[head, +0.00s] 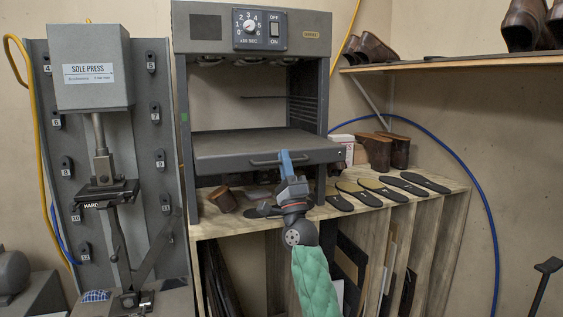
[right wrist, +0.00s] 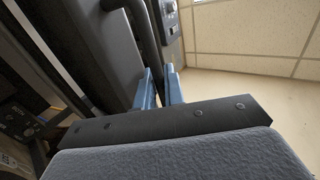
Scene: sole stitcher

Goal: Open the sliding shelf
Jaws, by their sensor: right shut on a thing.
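The sliding shelf (head: 240,145) is a grey flat tray in the lower part of the grey heating cabinet (head: 183,90). It seems to stick out somewhat at the front. A bar handle (head: 262,162) runs along its front face. My right gripper (head: 286,158), with blue fingers, is at the right part of this handle and shut on it. In the right wrist view the two blue fingers (right wrist: 158,86) are close together around the dark handle bar (right wrist: 146,35). My left gripper is not in view.
A wooden rack (head: 455,200) stands under the cabinet, with several dark soles (head: 408,184) and brown blocks on top. A sole press (head: 95,75) stands at the left. A wall shelf (head: 460,62) with shoes is at the upper right.

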